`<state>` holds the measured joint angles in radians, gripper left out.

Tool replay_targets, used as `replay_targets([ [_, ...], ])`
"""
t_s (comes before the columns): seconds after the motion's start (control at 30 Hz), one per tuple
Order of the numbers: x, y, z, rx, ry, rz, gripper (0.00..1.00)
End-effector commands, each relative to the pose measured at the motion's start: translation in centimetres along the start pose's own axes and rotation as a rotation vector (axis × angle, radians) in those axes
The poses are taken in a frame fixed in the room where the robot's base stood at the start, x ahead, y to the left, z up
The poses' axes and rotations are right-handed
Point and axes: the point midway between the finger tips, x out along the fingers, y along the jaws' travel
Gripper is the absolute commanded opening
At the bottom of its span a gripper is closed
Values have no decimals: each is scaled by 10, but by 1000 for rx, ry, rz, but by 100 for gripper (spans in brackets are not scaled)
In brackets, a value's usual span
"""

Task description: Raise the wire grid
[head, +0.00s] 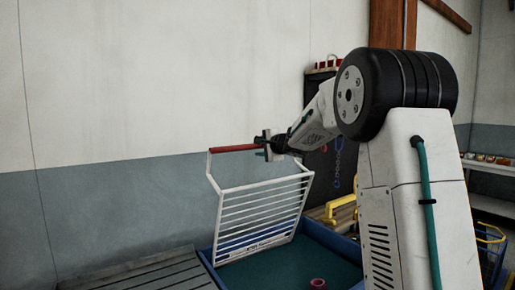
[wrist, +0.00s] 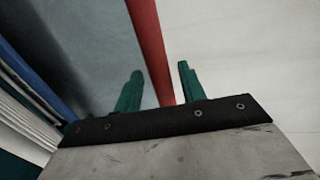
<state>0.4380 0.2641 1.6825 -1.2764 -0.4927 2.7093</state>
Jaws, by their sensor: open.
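The white wire grid (head: 262,213) stands tilted up at the back of a blue-rimmed bin in the head view. Its red handle bar (head: 236,148) is at the top, on white side arms. My gripper (head: 267,146) is at the right end of the red bar. In the wrist view, the red bar (wrist: 150,50) runs between the two green fingers of my gripper (wrist: 158,88). The fingers are apart, with a gap on the right side of the bar. White grid bars (wrist: 25,115) show at the left edge of the wrist view.
The bin's blue rim (head: 335,240) surrounds a green floor with a small red ring (head: 317,283) on it. Grey slats (head: 140,272) lie to the left. Yellow handles (head: 335,207) and a dark board with a chain are behind, right of the grid.

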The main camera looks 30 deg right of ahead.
Motion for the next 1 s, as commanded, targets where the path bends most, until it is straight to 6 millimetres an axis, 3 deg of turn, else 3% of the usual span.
replay_targets([
  [0.4,-63,-1,4,-2,-5,-1,41],
  [1.0,-70,0,4,-1,-5,0,41],
])
